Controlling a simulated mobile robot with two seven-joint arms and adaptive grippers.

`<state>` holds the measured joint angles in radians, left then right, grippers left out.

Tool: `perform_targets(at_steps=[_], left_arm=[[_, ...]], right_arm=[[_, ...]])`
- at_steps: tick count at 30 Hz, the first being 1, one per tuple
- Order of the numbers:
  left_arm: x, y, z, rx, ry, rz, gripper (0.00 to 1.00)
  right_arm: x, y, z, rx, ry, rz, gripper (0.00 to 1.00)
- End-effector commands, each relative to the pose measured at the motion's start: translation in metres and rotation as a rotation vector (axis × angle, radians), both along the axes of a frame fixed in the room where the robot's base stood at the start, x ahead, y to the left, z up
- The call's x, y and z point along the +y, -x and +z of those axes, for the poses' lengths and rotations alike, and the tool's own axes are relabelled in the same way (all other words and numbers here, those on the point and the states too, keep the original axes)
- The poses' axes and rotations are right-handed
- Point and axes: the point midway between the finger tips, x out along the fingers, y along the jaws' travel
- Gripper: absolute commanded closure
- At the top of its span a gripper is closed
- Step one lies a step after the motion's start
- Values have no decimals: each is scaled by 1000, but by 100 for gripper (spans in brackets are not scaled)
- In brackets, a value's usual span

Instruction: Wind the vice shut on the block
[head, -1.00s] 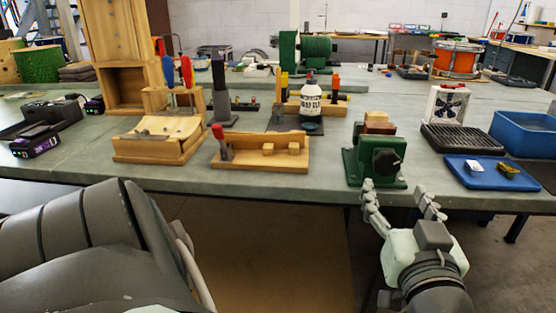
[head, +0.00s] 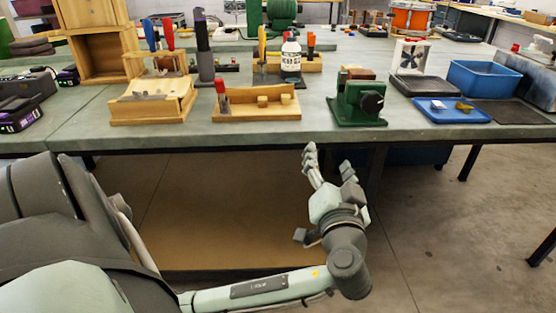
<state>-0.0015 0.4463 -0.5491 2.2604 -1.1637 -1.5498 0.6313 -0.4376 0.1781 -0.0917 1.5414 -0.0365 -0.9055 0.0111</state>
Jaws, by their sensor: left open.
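The green vice (head: 352,112) stands at the front edge of the bench, right of centre. Its black round handle (head: 372,103) faces me. A brown wooden block (head: 358,73) shows at the top behind the vice's front body; how tightly the jaws sit on it is hidden. My left gripper (head: 329,161) is open and empty, in front of the bench edge and below and a little left of the vice. It points up toward the bench and does not touch the vice. My right gripper is not in view.
A wooden tray with a red-handled tool (head: 256,115) lies left of the vice. A white bottle (head: 291,58) stands behind. The bench edge (head: 250,138) lies before my gripper.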

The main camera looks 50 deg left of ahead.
Motion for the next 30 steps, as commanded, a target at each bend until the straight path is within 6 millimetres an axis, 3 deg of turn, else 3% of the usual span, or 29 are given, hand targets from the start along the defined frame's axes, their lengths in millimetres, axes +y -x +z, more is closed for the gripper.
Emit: perform_targets(at_steps=[14, 30], left_arm=[[38, -11, -90, 324, -73, -53, 36], [70, 4, -192, 634, -33, -116, 36]], right_arm=[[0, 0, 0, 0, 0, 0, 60], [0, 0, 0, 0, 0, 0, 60]])
